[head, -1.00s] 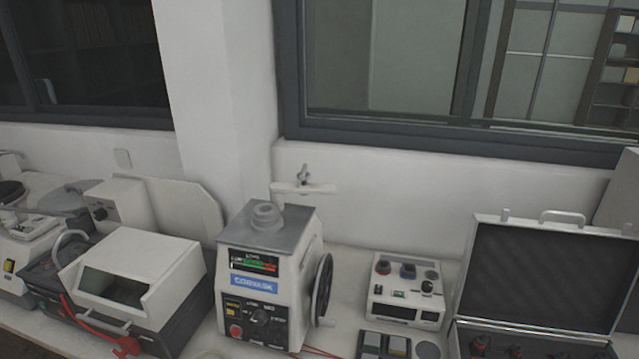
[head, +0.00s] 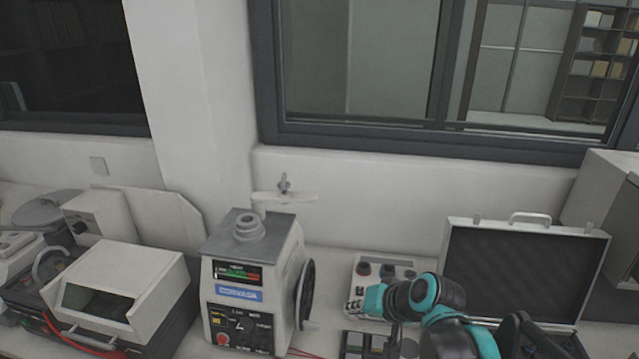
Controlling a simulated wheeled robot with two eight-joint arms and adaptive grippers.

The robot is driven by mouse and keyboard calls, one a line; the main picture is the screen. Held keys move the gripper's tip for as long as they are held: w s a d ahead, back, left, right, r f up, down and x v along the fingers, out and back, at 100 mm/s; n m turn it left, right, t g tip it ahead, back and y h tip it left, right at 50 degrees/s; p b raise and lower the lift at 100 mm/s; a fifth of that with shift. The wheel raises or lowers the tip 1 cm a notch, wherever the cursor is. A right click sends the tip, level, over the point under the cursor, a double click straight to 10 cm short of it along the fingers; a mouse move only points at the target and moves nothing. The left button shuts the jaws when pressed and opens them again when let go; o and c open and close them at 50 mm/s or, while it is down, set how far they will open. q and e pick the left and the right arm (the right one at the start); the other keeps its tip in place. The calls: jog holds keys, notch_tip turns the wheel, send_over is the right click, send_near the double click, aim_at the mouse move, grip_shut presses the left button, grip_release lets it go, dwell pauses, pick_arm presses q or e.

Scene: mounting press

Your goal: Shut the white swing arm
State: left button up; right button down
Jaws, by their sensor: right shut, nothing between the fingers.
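The mounting press (head: 244,290) stands on the bench left of centre, a white box with a grey top, a round opening on top and a black handwheel on its right side. The white swing arm (head: 285,198) sticks out to the right behind the press top, with a small grey knob on it; it is swung off the opening. My right gripper (head: 362,302), teal and dark, is shut and empty. It is in front of the small white control box, right of the press and apart from the swing arm. My left gripper is not in view.
An open black case (head: 520,268) stands at the right. A white-lidded machine (head: 120,285) is left of the press. The small control box (head: 385,270) is partly hidden by my right arm. The wall and window are close behind the bench.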

jog(key=w+d+r+m+t+y+p, duration=0.1)
jog(key=w+d+r+m+y+p, duration=0.2)
jog(key=w, duration=0.7)
jog(key=w+r+t+y+p, duration=0.25)
jog(key=w+r, duration=0.25)
jog(key=w, duration=0.4)
jog(key=w+d+r+m+t+y+p, duration=0.1)
jog(key=w+d+r+m+y+p, duration=0.2)
jog(key=w, duration=0.7)
jog(key=w+a+n, duration=0.1)
jog(key=w+a, duration=0.1)
jog(key=a, duration=0.8)
jog(key=shift+a+r+y, duration=0.15)
jog(key=shift+a+y, duration=0.05)
jog(key=shift+y, duration=0.25)
jog(key=shift+w, duration=0.1)
jog(key=shift+s, duration=0.25)
